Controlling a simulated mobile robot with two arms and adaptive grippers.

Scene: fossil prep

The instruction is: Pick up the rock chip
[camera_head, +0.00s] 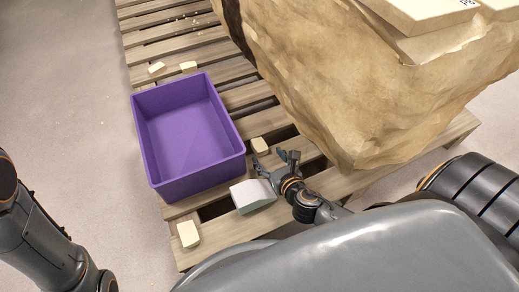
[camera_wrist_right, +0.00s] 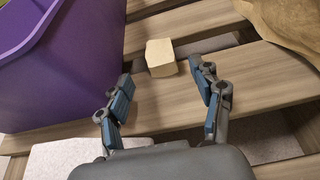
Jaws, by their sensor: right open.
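A small pale beige rock chip (camera_head: 260,146) lies on the wooden pallet just right of the purple bin. In the right wrist view the chip (camera_wrist_right: 161,58) sits ahead of my right gripper, between the lines of its two fingers and beyond the tips. My right gripper (camera_head: 276,163) is open and empty, close to the chip, and its spread fingers (camera_wrist_right: 163,92) show in the wrist view. More chips lie on the pallet: one at the front (camera_head: 188,234) and two behind the bin (camera_head: 156,68) (camera_head: 188,66). My left gripper is not seen; only part of the left arm shows.
The purple bin (camera_head: 188,185) stands on the slatted pallet (camera_head: 140,50), its visible inside empty. A large tan rock block (camera_head: 330,100) rises right of the chip. A whitish block (camera_head: 252,196) is beside my right wrist. Gaps run between slats.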

